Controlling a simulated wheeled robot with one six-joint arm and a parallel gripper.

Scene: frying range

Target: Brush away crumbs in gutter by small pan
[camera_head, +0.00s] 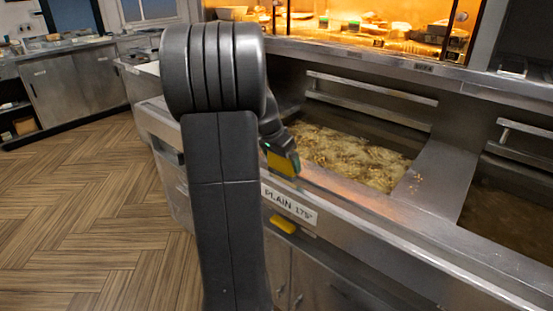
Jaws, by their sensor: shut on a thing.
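My gripper (286,158) is shut on a yellow block-shaped thing, perhaps a brush (282,165), just above the front rim of the fryer. Whether its lower end touches the metal is too small to tell. Light crumbs (415,184) lie on the sloping metal strip (436,171) between the two pans, right of my gripper. The left pan (352,156) holds pale, bubbling oil. The right pan (510,212) is darker and cut off by the picture edge. I cannot tell which is the small pan. My arm hides the fryer's left part.
A label reading "PLAIN 175°" (289,204) is on the fryer front, above a yellow handle (284,225). Metal rails (372,90) run behind the pans. A lit food cabinet (370,32) stands at the back. Open wooden floor (80,215) lies to the left.

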